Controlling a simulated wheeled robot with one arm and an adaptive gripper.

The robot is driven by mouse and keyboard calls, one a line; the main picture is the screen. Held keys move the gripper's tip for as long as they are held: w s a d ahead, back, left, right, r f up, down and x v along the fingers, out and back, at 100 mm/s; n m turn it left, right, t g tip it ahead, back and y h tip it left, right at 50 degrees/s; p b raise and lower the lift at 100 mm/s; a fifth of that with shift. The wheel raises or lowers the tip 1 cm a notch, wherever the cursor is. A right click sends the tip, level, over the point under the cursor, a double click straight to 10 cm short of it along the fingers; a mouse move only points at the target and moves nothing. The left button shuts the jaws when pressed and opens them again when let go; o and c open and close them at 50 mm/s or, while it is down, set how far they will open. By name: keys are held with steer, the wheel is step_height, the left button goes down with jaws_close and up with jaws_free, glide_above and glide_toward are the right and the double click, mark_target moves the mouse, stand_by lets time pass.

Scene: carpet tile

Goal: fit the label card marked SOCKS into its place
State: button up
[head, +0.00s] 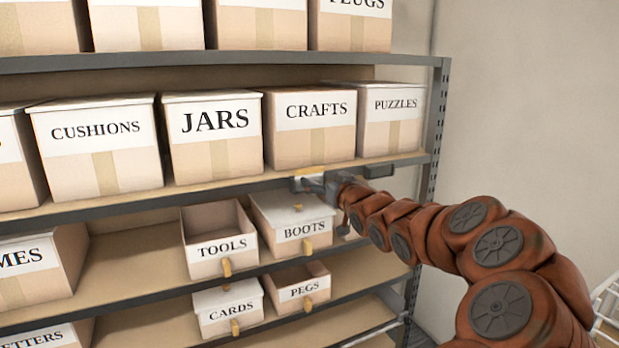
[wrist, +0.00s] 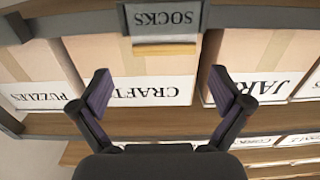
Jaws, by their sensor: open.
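The grey card marked SOCKS (wrist: 165,18) is at the top middle of the wrist view, at the front edge of a shelf (wrist: 75,22). A tan strip (wrist: 165,49) borders it. I cannot tell whether the card is fully seated. My gripper (wrist: 160,86) is open and empty, its two fingers apart, with the card beyond their tips. In the head view, my gripper (head: 318,184) is at the front edge of the shelf under the CRAFTS box (head: 313,152). The card's lettering cannot be read there.
The PUZZLES box (head: 389,132) and JARS box (head: 213,158) flank CRAFTS on the same shelf. Below are the TOOLS bin (head: 203,268), BOOTS box (head: 292,213), CARDS box (head: 228,297) and PEGS bin (head: 302,303). A dark upright post (head: 438,110) bounds the shelving at right.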

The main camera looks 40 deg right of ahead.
mark_target(311, 170)
steer(key=shift+a+r+p+x, duration=0.2)
steer(key=shift+p+x, duration=0.4)
steer(key=shift+x, duration=1.05)
steer(key=shift+a+r+p+x, duration=0.15)
steer(key=shift+p+x, duration=0.4)
steer(key=shift+x, duration=1.1)
steer(key=shift+w+d+f, duration=0.1)
steer(key=shift+w+d, duration=0.2)
steer(key=shift+w, duration=0.25)
steer(key=shift+c, duration=0.4)
steer(key=c, duration=0.5)
